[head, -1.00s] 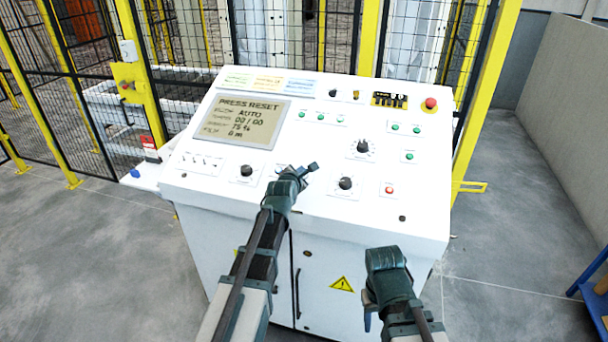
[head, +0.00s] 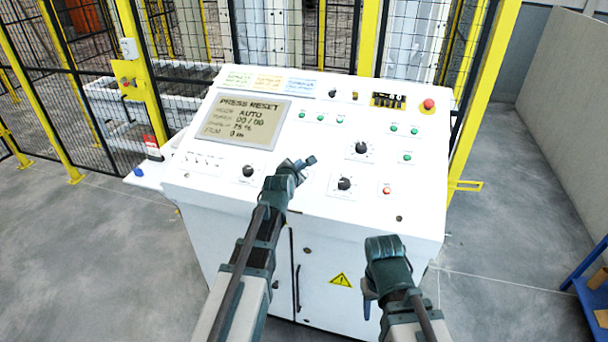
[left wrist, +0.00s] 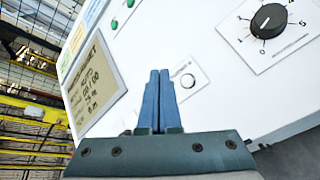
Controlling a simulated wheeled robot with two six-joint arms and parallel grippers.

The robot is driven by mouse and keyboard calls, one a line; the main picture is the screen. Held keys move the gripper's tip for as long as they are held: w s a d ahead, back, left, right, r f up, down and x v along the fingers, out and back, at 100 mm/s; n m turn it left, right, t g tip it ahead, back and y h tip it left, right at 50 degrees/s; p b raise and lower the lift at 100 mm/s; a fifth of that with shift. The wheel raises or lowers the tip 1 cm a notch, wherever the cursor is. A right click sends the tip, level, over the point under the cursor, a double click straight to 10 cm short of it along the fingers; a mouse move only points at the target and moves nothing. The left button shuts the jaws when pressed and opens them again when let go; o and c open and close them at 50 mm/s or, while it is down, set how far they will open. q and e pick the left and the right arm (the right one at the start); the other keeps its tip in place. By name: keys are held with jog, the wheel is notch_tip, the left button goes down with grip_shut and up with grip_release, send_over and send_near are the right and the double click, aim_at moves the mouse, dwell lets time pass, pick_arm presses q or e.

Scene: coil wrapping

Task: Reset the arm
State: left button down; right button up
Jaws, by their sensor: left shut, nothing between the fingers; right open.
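The white control console (head: 300,150) has a screen (head: 237,121) reading PRESS RESET, AUTO, 00 / 00; the screen also shows in the left wrist view (left wrist: 97,82). My left gripper (head: 306,163) is over the middle of the panel, its blue fingers (left wrist: 158,98) shut and empty. In the left wrist view a pale round button (left wrist: 187,81) on a labelled plate lies just right of the fingertips; whether they touch the panel is unclear. In the head view my arm hides that button. My right gripper (head: 368,303) is low in front of the console, its fingers mostly hidden.
Black knobs (head: 344,184), green lamps (head: 393,128), a small red button (head: 386,190) and a red emergency stop (head: 428,105) sit on the panel. A yellow-post mesh fence (head: 150,90) stands behind. Grey floor (head: 500,260) is free at the right.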

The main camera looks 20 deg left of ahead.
dwell(0.4)
pick_arm(q)
jog(key=s+d+f+m+g, duration=0.1)
jog(key=s+d+f+m, duration=0.1)
jog(key=s+d+f+m+g+h, duration=0.1)
jog(key=s+d+f+m, duration=0.1)
jog(key=d+m, duration=0.1)
jog(key=s+d+f+m+g, duration=0.1)
jog(key=s+d+f+m, duration=0.1)
jog(key=d+m, duration=0.1)
jog(key=shift+s+d+g, duration=0.15)
jog(key=shift+s+g, duration=0.05)
jog(key=shift+g, duration=0.1)
jog(key=s+d+f+m+g, duration=0.2)
jog(key=s+d+m+g, duration=0.1)
jog(key=s+m, duration=0.5)
jog(key=s+d+f+m+g+y, duration=0.1)
jog(key=s+d+f+m+g, duration=0.2)
jog(key=s+m, duration=0.5)
jog(key=s+d+f+m+g+y, duration=0.1)
jog(key=s+d+f+m+g, duration=0.1)
jog(key=s+m, duration=0.5)
jog(key=s+f+g, duration=0.1)
jog(key=s+g, duration=0.1)
jog(key=s, duration=0.3)
jog(key=shift+d+m+g, duration=0.4)
